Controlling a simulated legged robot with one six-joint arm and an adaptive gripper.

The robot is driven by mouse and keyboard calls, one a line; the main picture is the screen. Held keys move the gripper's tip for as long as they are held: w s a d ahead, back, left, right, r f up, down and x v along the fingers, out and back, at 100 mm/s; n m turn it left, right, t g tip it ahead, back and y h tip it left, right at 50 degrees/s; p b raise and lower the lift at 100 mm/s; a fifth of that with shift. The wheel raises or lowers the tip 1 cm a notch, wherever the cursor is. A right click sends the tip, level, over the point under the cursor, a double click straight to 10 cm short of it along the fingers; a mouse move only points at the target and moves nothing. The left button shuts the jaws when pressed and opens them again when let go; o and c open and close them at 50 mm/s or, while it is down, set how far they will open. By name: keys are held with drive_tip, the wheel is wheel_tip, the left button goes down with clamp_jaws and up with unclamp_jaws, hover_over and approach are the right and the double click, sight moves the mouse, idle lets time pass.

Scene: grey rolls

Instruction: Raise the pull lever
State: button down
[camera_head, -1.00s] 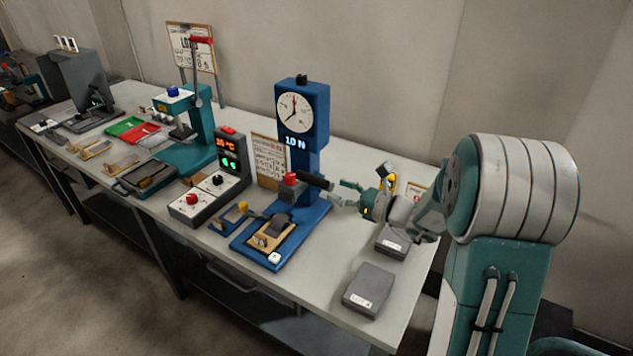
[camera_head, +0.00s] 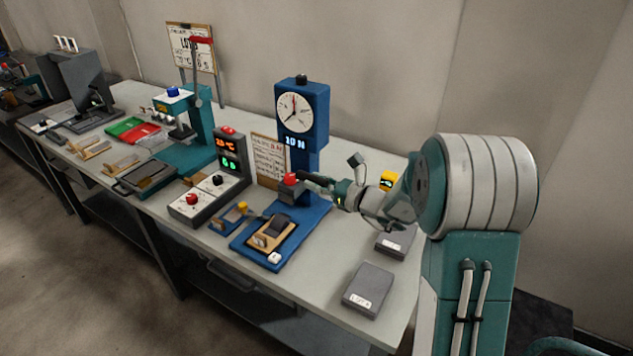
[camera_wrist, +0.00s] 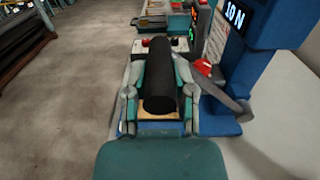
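The pull lever's black handle (camera_head: 316,181) sticks out to the right from the blue force-gauge stand (camera_head: 315,104), beside a red part (camera_head: 290,178). In the head view it is close to level. My gripper (camera_head: 338,190) has its fingers at the handle's outer end. In the wrist view the thick black handle (camera_wrist: 162,88) lies lengthwise between the fingers of my gripper (camera_wrist: 162,78). The fingers stand apart on its two sides, with a small gap at the left; contact at the right cannot be told.
A control box (camera_head: 212,190) with red and black knobs stands left of the gauge. Two grey boxes (camera_head: 369,288) (camera_head: 396,241) lie on the bench at the right. A teal press (camera_head: 195,130) and trays are farther left. The bench front between the gauge and near grey box is clear.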

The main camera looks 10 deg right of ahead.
drive_tip(key=w+d+r+m, duration=0.3)
drive_tip(key=w+d+m, duration=0.2)
drive_tip(key=w+d, duration=0.1)
drive_tip(key=w+d+r+m, duration=0.3)
drive_tip(key=w+d+m, duration=0.2)
drive_tip(key=w+d, duration=0.2)
idle(0.5)
idle(0.4)
